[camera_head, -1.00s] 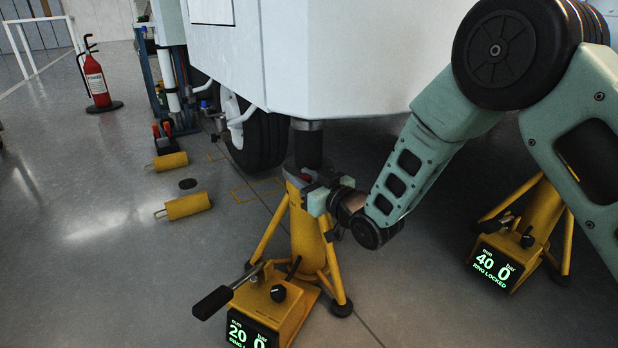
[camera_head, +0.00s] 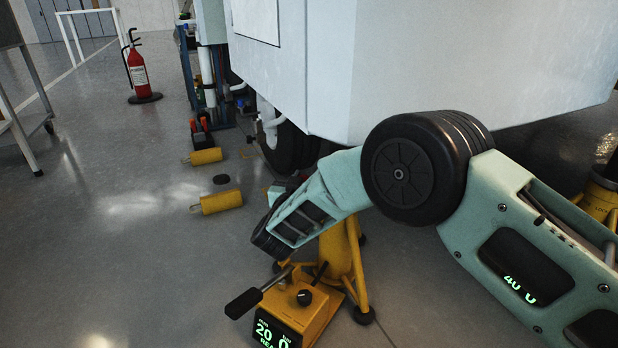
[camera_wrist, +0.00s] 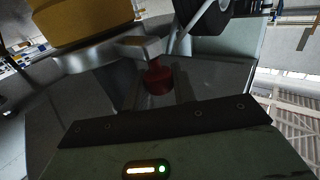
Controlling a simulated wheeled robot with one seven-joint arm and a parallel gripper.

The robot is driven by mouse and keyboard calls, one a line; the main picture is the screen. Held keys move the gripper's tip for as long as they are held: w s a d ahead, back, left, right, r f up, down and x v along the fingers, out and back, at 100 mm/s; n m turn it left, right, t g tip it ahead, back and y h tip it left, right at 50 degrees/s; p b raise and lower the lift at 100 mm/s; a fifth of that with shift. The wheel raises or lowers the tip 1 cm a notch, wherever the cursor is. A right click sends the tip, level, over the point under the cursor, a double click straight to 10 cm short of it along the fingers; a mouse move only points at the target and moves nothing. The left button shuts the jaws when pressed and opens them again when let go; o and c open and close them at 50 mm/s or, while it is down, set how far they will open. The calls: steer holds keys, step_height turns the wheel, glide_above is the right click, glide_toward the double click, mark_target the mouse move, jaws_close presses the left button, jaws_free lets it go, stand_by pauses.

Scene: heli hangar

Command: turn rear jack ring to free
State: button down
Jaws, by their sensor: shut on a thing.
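A yellow tripod jack (camera_head: 343,255) stands under the white body, its top hidden behind my arm. Its pump box (camera_head: 302,312) has a lit display (camera_head: 268,334) with 20, 0 and a cut-off word beginning "REA". In the wrist view, the grey jack ring (camera_wrist: 85,57) lies against the yellow jack body (camera_wrist: 80,20). A red knob (camera_wrist: 157,78) on the ring's arm sits between the fingers of my gripper (camera_wrist: 160,88). The gripper is shut on this red knob. In the head view my wrist hides the gripper and most of the ring.
A second yellow jack (camera_head: 600,200) stands at the far right, partly behind my arm. The pump's black-gripped lever (camera_head: 245,302) sticks out to the left. Yellow cylinders (camera_head: 220,202) lie on the floor left of the jack. A fire extinguisher (camera_head: 138,72) stands farther back. The left floor is mostly clear.

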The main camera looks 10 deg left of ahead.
steer(key=shift+w+a+m+h, duration=0.5)
steer(key=shift+m+h, duration=0.1)
steer(key=shift+h, duration=0.3)
steer(key=shift+w, duration=0.1)
steer(key=c, duration=1.2)
jaws_free()
steer(key=shift+o, duration=0.2)
steer(key=s+a+p, duration=0.3)
steer(key=s+p, duration=0.5)
steer(key=s, duration=0.9)
steer(key=shift+a, duration=0.2)
